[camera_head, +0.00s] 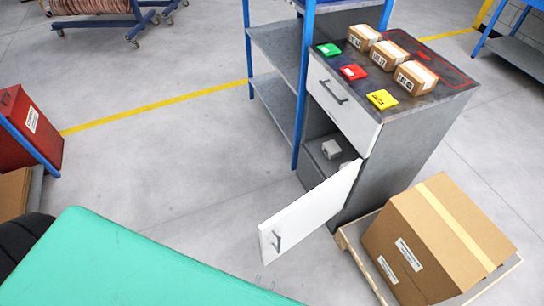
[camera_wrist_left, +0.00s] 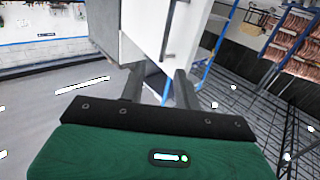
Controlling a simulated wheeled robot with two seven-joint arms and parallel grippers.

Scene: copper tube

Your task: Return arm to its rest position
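My left gripper (camera_wrist_left: 158,80) shows in the left wrist view, with its two dark fingers standing apart and nothing visible between them. A white cabinet panel with a handle (camera_wrist_left: 170,35) is beyond the fingers, apparently not held. In the head view a large green part of my own arm fills the lower left, with a black part at its left end. I cannot make out the fingers there. My right arm and gripper show in neither view.
A grey cabinet (camera_head: 400,150) has its white lower door (camera_head: 310,210) swung open. Small boxes (camera_head: 390,55) and green, red and yellow pieces (camera_head: 382,99) lie on top. A large carton (camera_head: 437,240) sits on a pallet at right. A red bin (camera_head: 30,125) stands left. The floor between is clear.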

